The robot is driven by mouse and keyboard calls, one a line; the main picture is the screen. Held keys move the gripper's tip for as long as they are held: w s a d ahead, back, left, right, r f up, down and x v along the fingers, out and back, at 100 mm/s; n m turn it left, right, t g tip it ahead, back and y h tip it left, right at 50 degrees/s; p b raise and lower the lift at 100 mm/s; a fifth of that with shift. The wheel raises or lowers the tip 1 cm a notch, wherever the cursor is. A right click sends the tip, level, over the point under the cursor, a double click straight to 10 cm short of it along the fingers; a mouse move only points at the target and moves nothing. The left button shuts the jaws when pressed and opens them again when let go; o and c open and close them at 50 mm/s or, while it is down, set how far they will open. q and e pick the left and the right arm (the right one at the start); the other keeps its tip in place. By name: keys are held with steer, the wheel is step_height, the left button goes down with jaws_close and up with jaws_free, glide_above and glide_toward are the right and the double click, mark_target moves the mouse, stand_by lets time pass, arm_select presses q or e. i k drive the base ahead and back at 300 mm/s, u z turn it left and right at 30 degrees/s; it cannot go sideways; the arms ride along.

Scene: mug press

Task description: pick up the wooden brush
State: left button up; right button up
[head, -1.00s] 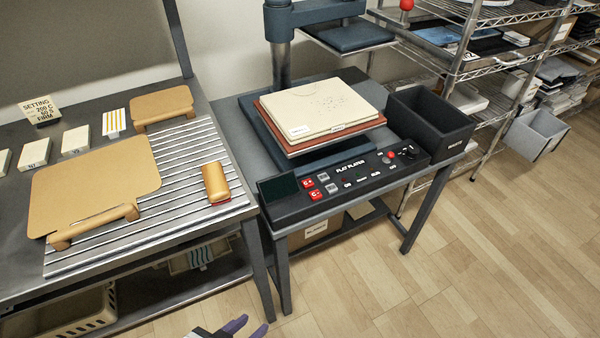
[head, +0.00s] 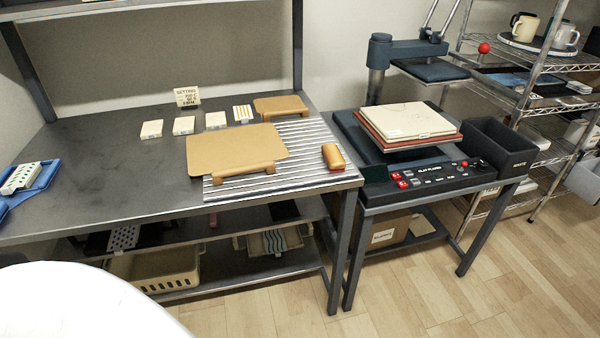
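A small orange-brown wooden piece with rounded ends, which looks like the wooden brush (head: 334,157), lies on the right end of the ribbed metal rack (head: 300,182) on the grey table. It is clear of the tan board to its left, and nothing covers it. Neither of my grippers is in view.
A tan board with a handle (head: 235,150) and a smaller one (head: 280,106) lie on the table (head: 90,190). Several white blocks stand behind. The heat press (head: 415,180) and a black bin (head: 495,147) are right of the table. Open floor (head: 420,290) lies in front.

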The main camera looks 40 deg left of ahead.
mark_target(333, 157)
steer(key=k, duration=0.1)
steer(key=u, duration=1.4)
